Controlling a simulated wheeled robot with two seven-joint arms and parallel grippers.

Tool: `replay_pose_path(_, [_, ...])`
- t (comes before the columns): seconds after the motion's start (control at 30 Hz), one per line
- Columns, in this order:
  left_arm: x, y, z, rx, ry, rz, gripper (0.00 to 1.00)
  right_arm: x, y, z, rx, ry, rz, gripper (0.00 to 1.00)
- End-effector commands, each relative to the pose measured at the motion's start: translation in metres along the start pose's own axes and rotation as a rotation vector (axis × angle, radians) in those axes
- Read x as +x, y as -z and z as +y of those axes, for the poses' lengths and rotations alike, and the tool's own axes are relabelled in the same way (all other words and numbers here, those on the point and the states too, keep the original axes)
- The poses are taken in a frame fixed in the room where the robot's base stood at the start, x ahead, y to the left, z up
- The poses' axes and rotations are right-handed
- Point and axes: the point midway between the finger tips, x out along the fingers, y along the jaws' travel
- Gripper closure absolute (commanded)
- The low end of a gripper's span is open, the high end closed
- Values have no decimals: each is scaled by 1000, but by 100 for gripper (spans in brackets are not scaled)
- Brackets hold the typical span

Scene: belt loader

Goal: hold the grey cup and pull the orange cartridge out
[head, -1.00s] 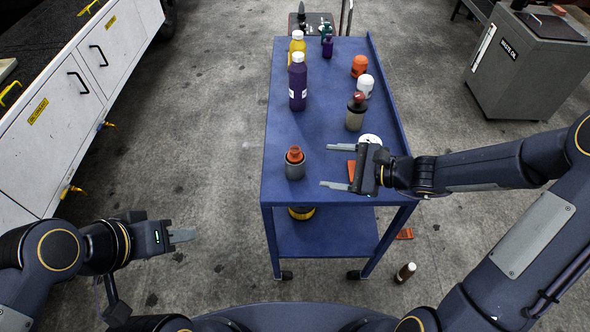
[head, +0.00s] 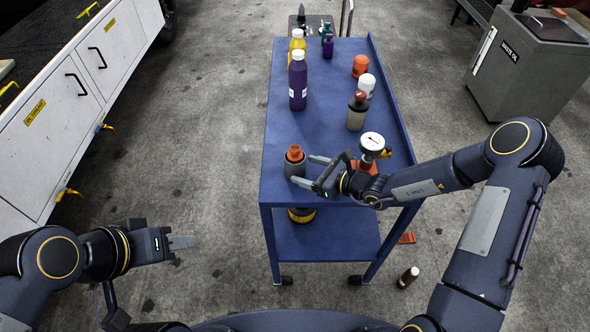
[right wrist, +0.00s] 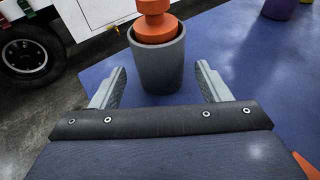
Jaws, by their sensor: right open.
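The grey cup (head: 294,169) stands upright near the front left corner of the blue cart's top. The orange cartridge (head: 294,153) sits in it, its upper part sticking out. In the right wrist view the grey cup (right wrist: 158,68) is just beyond and between the fingertips, with the orange cartridge (right wrist: 155,22) above its rim. My right gripper (head: 305,171) is open and empty, its fingers pointing at the cup from the right. My left gripper (head: 194,242) is low at the left, away from the cart; its finger gap cannot be made out.
On the blue cart (head: 325,130) stand a gauge (head: 372,143) close behind my right gripper, a grey bottle with a red cap (head: 357,111), a purple bottle (head: 298,82) and a white container (head: 366,85). A small bottle (head: 408,277) is on the floor.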

Motion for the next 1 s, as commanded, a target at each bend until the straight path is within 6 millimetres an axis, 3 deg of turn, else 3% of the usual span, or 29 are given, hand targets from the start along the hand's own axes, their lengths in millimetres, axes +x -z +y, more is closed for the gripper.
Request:
replay_pose_path(0.1, [13,-7,-6,0,0,0,64,18,4,0,-3,-2,0,30])
replay_pose_path(0.3, [21,-11,-10,0,0,0,64,33,2,0,-1,0,0,30])
replay_pose_path(0.7, [22,-11,-10,0,0,0,64,37,0,0,0,0,0,30])
replay_pose_path(0.9, [22,-11,-10,0,0,0,64,37,0,0,0,0,0,56])
replay_pose_path(1.0, [22,-11,-10,0,0,0,60,37,0,0,0,0,1,58])
